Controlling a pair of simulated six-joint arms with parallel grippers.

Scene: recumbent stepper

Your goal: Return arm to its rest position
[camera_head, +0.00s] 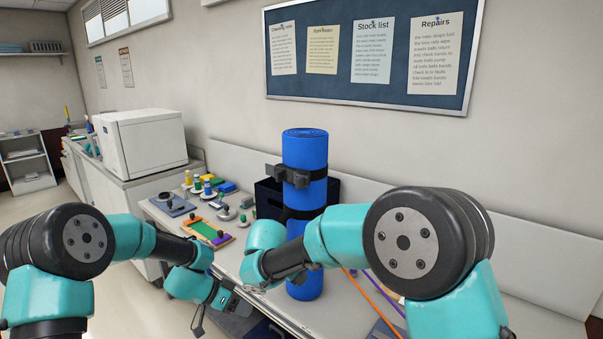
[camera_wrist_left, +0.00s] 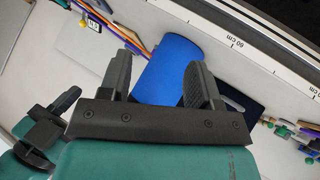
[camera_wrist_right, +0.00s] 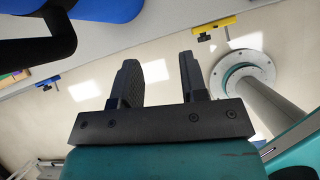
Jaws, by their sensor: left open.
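My left arm reaches over the front left of the bench, and its gripper (camera_head: 218,305) hangs near the bench edge, partly hidden. In the left wrist view its two fingers (camera_wrist_left: 160,85) stand apart with nothing gripped. The blue roll (camera_wrist_left: 176,65) shows beyond them. The blue roll stands upright with dark straps and clamp-like blocks (camera_head: 287,176).
A dark bin (camera_head: 268,198) stands behind the roll. A green and orange tray (camera_head: 208,233) and several small colored pieces lie to the left. Orange and purple strips (camera_head: 370,291) lie at the right. A white box-shaped appliance (camera_head: 140,143) stands farther left.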

